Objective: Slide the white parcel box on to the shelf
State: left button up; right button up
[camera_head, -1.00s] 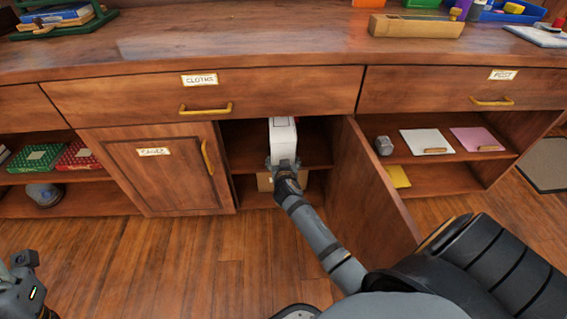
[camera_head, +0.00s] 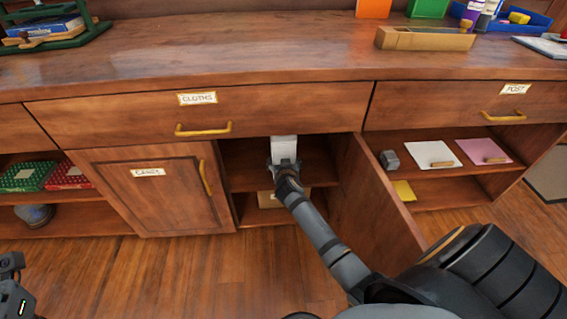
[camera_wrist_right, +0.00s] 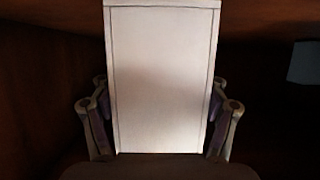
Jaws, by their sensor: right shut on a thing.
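The white parcel box (camera_head: 284,148) is inside the open cupboard, at the level of its upper shelf (camera_head: 243,165), under the drawer marked CLOTHS. My right gripper (camera_head: 284,166) is shut on the near end of the box. In the right wrist view the box (camera_wrist_right: 162,80) fills the middle, upright, with a finger of the right gripper (camera_wrist_right: 161,125) on each side. Whether the box's underside touches the shelf is hidden. My left gripper (camera_head: 10,275) is only partly in view at the lower left edge, and its fingers cannot be made out.
The open cupboard door (camera_head: 370,195) stands to the right of my right arm. A brown box (camera_head: 268,200) sits in the lower compartment. The closed door (camera_head: 150,190) is at the left. A grey thing (camera_wrist_right: 304,62) is at the right in the wrist view.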

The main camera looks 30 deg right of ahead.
jog(key=shift+w+d+r, duration=0.1)
jog(key=shift+w+d, duration=0.05)
jog(key=shift+w, duration=0.1)
jog(key=o, duration=1.5)
jog(key=shift+s, duration=0.1)
jog(key=v, duration=1.2)
